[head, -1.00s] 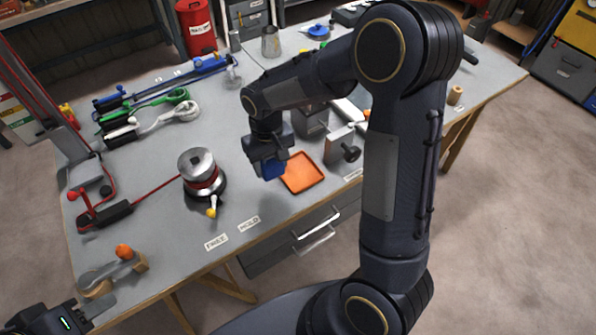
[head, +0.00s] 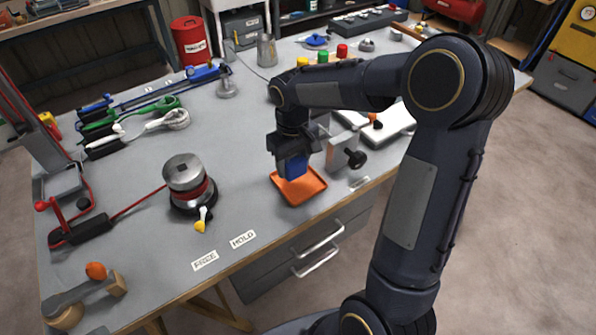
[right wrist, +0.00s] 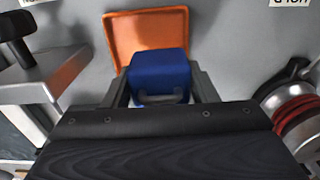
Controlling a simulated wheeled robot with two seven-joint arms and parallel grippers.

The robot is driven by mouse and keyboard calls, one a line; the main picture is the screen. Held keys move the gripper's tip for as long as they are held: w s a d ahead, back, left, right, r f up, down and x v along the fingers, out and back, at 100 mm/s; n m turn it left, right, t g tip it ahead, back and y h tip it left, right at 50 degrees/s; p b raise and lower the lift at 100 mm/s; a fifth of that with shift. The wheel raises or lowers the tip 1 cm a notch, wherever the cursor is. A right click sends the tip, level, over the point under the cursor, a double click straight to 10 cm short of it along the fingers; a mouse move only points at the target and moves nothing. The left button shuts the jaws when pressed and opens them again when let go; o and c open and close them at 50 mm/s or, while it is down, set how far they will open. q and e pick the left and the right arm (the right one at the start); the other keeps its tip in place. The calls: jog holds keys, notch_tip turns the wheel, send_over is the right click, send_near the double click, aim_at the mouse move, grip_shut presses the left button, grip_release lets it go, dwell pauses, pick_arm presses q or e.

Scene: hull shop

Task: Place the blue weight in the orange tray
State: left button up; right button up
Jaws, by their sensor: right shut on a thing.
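The blue weight (head: 295,167) is a small block held between the fingers of my right gripper (head: 291,158). In the right wrist view the weight (right wrist: 158,72) sits between both fingers. The square orange tray (head: 302,193) lies on the bench near its front edge. In the head view the weight overlaps the tray's back part. In the right wrist view it covers part of the tray (right wrist: 140,33), with bare tray beyond it. The gap between the weight's underside and the tray cannot be judged. My left gripper is not in view.
A metal clamp block with a black knob (head: 355,158) stands close right of the tray. A capstan-like drum (head: 184,175) with a red line stands to its left. FREE and HOLD labels (head: 243,239) lie at the front edge. Bench between drum and tray is clear.

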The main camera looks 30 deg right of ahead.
aim_at(298, 183)
jog(key=shift+w+d+f, duration=0.1)
jog(key=shift+d+f, duration=0.35)
jog(key=shift+f, duration=0.05)
jog(key=f, duration=0.3)
jog(key=shift+w+d+f, duration=0.1)
jog(key=shift+d, duration=0.25)
jog(key=shift+f, duration=0.3)
jog(key=shift+f, duration=0.1)
jog(key=o, duration=1.1)
jog(key=shift+f, duration=0.1)
